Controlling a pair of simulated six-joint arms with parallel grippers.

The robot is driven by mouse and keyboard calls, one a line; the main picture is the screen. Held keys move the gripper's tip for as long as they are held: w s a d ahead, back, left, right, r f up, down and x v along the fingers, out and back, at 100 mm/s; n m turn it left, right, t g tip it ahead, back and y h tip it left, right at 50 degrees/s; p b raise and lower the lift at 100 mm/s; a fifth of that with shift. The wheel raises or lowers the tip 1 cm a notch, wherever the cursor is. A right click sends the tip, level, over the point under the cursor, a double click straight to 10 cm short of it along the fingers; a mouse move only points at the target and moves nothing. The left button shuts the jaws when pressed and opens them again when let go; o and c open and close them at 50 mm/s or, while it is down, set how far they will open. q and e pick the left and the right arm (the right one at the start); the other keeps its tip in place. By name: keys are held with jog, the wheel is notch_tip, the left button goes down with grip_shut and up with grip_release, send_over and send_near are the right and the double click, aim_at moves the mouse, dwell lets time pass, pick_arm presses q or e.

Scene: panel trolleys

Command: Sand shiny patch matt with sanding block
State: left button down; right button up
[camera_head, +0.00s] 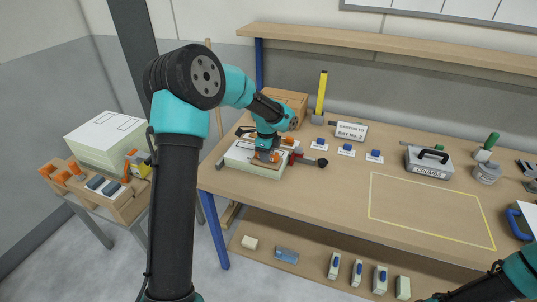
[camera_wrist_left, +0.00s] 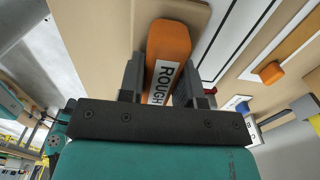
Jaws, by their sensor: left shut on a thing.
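My left gripper (camera_head: 266,157) is low over a pale panel (camera_head: 240,158) at the bench's left end. In the left wrist view it is shut on an orange sanding block (camera_wrist_left: 168,45) labelled ROUGH, held between its two dark fingers. In the head view the gripper mostly hides the block, and I cannot tell whether it touches the panel. No shiny patch can be made out; the gripper covers much of the panel.
A side trolley at left holds a pale panel stack (camera_head: 108,135) and a wooden rack (camera_head: 122,207) with orange and grey blocks. On the bench are small blue-topped items (camera_head: 346,150), a CRUMBS box (camera_head: 428,163) and a clear yellow-outlined area (camera_head: 425,212). A shelf (camera_head: 390,48) runs behind.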

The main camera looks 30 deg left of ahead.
pick_arm(q)
jog(key=shift+r, duration=0.15)
jog(key=shift+r, duration=2.4)
jog(key=shift+d, duration=0.1)
jog(key=shift+d+f+n, duration=0.15)
jog(key=shift+d+n, duration=0.25)
jog(key=shift+d, duration=0.05)
jog(key=s+d+f+n, duration=0.1)
jog(key=d+f+n, duration=0.1)
jog(key=d+n, duration=0.4)
jog(key=s+d+f+n, duration=0.1)
jog(key=d+n, duration=0.5)
jog(key=d, duration=0.4)
jog(key=shift+s+f, duration=0.25)
jog(key=shift+f, duration=0.15)
jog(key=shift+a, duration=0.1)
